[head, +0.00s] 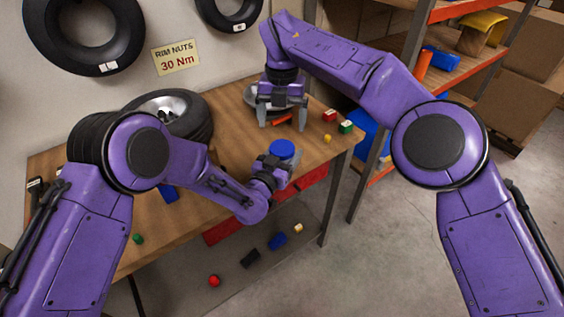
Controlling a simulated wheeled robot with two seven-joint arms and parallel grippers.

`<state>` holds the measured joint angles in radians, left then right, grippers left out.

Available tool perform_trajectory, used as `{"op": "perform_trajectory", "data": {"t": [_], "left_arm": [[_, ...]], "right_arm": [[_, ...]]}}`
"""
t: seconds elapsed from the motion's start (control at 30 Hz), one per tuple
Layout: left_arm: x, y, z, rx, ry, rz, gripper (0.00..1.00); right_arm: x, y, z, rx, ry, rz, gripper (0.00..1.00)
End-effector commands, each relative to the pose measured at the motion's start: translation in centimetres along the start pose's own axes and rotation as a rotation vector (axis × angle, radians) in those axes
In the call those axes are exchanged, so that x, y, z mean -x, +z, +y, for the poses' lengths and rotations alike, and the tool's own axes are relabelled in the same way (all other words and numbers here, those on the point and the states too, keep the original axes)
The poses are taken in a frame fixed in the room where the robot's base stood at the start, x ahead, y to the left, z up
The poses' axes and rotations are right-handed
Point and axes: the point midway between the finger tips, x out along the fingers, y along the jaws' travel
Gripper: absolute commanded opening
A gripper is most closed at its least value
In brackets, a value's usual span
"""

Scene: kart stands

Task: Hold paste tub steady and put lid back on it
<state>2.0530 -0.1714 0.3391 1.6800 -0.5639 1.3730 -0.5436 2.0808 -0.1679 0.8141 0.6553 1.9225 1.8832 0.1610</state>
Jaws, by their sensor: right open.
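A round blue top (281,148) shows near the table's right front edge; it looks like the paste tub, but I cannot tell whether the blue is a lid or the tub itself. My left gripper (277,168) is right at it, coming from the front. Its fingers are partly hidden, and I cannot tell whether they grip it. My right gripper (283,122) points down behind the blue top, open, with its two grey fingers apart and nothing held between them. No separate lid can be made out.
A grey dish (254,99) and an orange-red piece (284,120) are by my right gripper. Red (330,114) and green (346,127) blocks lie at the table's right. A wheel (190,112) lies at the back left. An orange-edged shelf (470,72) stands at the right.

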Motion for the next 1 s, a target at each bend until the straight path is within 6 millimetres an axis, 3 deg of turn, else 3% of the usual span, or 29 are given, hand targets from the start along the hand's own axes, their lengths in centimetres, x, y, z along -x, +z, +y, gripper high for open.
{"op": "perform_trajectory", "data": {"t": [0.03, 0.1, 0.13, 0.23, 0.33, 1.0], "left_arm": [[0.01, 0.02, 0.00, 0.000, 0.000, 0.000, 0.25], [0.01, 0.03, 0.00, 0.000, 0.000, 0.000, 0.03], [0.01, 0.03, 0.00, 0.000, 0.000, -0.001, 0.00], [0.02, 0.03, 0.00, 0.000, 0.000, -0.001, 0.00], [0.02, 0.04, 0.00, 0.000, 0.000, -0.001, 0.00], [0.05, 0.09, 0.01, 0.000, 0.000, -0.002, 0.00]], "right_arm": [[-0.01, 0.00, 0.00, 0.000, 0.000, 0.000, 0.90], [-0.01, 0.00, 0.00, 0.000, 0.000, 0.000, 0.90], [-0.07, 0.00, 0.00, 0.000, 0.000, 0.001, 0.90], [-0.56, -0.19, 0.25, 0.019, 0.022, 0.024, 0.90], [-0.52, -0.24, 0.35, 0.208, 0.027, 0.022, 0.90], [-0.03, -0.04, 0.14, 2.259, 0.009, -0.008, 0.90]]}}
